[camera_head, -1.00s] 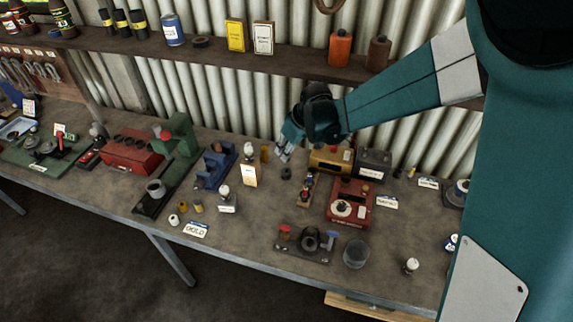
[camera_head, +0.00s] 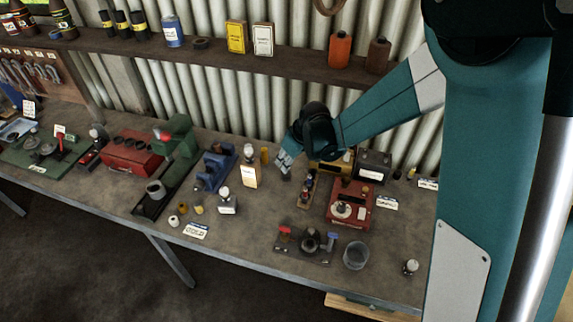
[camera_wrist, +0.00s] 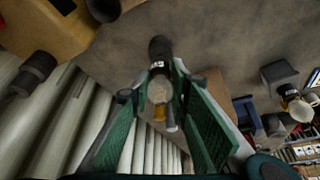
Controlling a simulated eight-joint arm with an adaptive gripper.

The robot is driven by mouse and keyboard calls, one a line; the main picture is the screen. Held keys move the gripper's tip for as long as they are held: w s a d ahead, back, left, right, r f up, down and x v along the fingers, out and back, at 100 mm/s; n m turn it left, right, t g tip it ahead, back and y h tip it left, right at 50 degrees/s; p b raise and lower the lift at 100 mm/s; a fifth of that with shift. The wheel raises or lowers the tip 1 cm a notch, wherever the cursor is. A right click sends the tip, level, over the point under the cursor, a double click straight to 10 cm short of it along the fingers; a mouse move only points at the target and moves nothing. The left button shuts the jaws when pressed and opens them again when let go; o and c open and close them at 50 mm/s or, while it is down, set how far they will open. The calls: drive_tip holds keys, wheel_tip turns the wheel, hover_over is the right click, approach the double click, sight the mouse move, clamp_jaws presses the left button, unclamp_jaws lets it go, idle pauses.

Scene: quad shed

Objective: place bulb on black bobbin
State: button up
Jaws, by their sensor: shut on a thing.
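My gripper (camera_head: 285,163) is low over the back middle of the bench, with its fingertips at the black bobbin (camera_head: 287,175). In the wrist view my gripper (camera_wrist: 160,95) has its two green-padded fingers on either side of a clear glass bulb (camera_wrist: 159,90) and is shut on it. The bulb's metal base points towards the dark bobbin (camera_wrist: 160,47), just beyond the fingertips. I cannot tell whether the base touches the bobbin.

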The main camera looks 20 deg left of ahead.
drive_tip(key=shift+f, duration=0.7)
drive_tip(key=shift+f, duration=0.2)
drive_tip(key=o, duration=0.9)
drive_tip(key=shift+r, duration=0.2)
drive_tip(key=v, duration=1.2)
drive_tip(key=shift+s+d, duration=0.1)
